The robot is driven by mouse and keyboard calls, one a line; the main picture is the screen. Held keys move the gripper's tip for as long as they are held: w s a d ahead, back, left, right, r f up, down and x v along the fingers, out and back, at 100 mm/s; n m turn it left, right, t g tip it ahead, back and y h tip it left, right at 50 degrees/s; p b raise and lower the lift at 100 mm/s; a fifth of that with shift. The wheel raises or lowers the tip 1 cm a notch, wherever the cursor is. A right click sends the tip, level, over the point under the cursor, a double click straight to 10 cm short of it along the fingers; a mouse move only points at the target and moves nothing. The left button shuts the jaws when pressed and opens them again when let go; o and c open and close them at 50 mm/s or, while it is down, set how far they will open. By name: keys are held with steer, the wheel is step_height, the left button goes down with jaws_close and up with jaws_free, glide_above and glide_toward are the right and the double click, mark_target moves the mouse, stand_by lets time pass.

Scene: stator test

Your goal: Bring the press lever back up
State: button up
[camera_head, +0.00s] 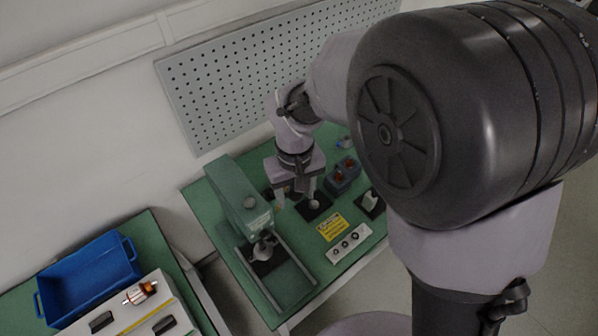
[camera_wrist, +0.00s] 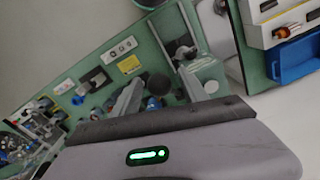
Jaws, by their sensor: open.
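The green press (camera_head: 240,195) stands on the left part of the green bench in the head view, with a round grey boss on its side and a metal piece (camera_head: 263,248) at its front. The press also shows in the wrist view (camera_wrist: 208,70), beyond the fingers. I cannot clearly make out the press lever or its angle; my gripper may hide part of it. My gripper (camera_head: 297,197) is just right of the press body, pointing down, fingers apart. In the wrist view my gripper (camera_wrist: 160,92) is open, with nothing seen held between the fingers.
A yellow label (camera_head: 332,227) and a white button panel (camera_head: 349,243) lie at the bench front. A dark bin with red parts (camera_head: 343,174) and a black fixture (camera_head: 371,203) stand right of the gripper. A pegboard (camera_head: 260,75) is behind. A blue crate (camera_head: 88,278) sits on the left bench.

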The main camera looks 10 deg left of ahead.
steer(key=shift+f, duration=0.1)
jaws_close()
stand_by(1.4)
